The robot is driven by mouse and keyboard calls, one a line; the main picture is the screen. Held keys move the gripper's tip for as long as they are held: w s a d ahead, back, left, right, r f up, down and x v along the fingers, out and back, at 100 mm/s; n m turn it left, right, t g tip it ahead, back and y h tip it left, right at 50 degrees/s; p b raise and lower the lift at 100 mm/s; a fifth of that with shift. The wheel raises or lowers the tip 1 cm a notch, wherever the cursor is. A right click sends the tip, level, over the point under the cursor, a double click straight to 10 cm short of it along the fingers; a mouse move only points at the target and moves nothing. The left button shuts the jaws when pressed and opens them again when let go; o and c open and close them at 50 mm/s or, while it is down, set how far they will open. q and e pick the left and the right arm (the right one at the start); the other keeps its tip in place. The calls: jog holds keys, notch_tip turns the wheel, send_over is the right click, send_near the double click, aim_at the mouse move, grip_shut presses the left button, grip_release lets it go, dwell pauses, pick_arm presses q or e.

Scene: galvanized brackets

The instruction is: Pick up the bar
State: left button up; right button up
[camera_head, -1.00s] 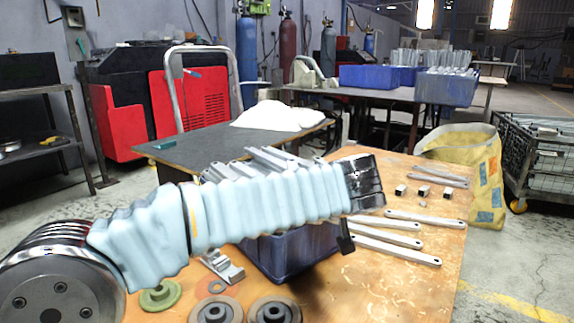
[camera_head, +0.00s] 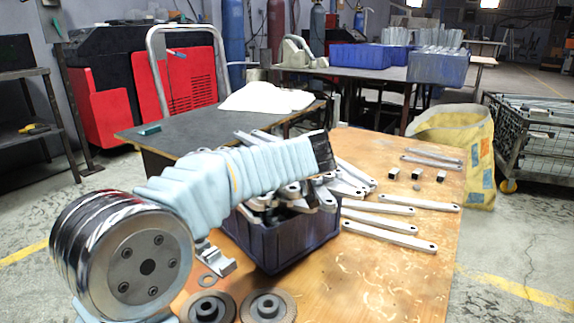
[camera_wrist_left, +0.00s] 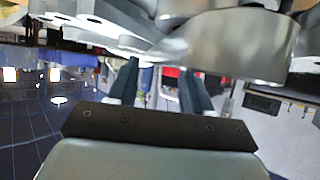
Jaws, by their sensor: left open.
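Several grey metal bars lie flat on the wooden table right of the bin, such as one bar (camera_head: 387,240) near the front. More bars (camera_head: 352,180) are heaped in and over the dark blue bin (camera_head: 285,245). My left arm crosses above the bin in the head view, and its gripper is mostly hidden beside the heap. In the left wrist view the fingers of my left gripper (camera_wrist_left: 160,88) are apart with no bar between them. Large, close metal bars (camera_wrist_left: 235,42) fill the top of that view. My right gripper is not in view.
Small blocks (camera_head: 417,174) stand at the back right. The table (camera_head: 380,290) is bare at the front right.

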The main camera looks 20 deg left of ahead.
pick_arm(q)
jog(key=shift+x, duration=0.8)
grip_shut()
jog(key=shift+r, duration=0.1)
